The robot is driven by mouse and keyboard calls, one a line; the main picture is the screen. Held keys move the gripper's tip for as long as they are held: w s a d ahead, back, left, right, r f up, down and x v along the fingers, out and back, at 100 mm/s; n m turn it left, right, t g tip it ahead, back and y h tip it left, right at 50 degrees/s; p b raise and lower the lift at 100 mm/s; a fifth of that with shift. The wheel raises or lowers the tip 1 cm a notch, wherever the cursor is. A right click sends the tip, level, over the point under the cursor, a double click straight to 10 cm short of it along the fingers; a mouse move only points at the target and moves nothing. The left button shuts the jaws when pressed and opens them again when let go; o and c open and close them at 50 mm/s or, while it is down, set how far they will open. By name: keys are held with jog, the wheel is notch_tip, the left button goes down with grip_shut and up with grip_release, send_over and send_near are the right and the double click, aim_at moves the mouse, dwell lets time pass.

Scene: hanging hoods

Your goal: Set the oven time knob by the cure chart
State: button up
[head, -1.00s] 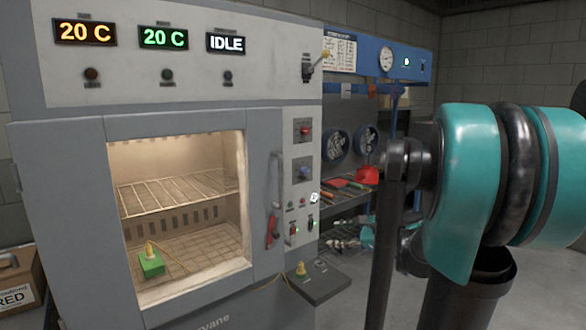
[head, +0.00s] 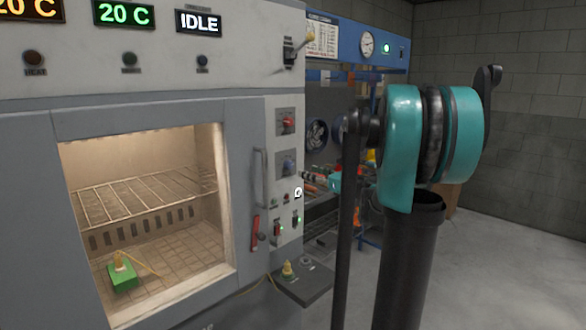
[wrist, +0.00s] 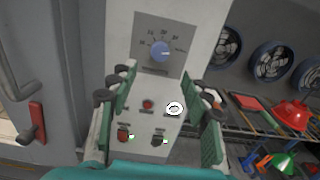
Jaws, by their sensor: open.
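The blue knob (head: 288,166) is on the oven's right-hand control strip, below a red knob (head: 287,124). In the wrist view the blue knob (wrist: 159,51) sits on a grey dial plate with a printed scale, too small to read surely. Its pointer seems to face right. A white printed chart (head: 322,36) hangs on the blue panel right of the oven; its text is unreadable. My gripper (wrist: 160,88) is open and empty, its green-padded fingers pointing at the strip below the blue knob. In the head view my gripper (head: 308,177) is beside the strip.
The oven door handle (head: 259,178) and red lever (head: 255,233) are left of the strip. Lit switches (wrist: 158,141) sit below the knob. A shelf with tools and a red funnel-like item (wrist: 291,115) stands to the right. A small platform (head: 305,285) juts out below the strip.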

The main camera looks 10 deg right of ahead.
aim_at(291, 166)
jog(key=x, duration=0.9)
grip_shut()
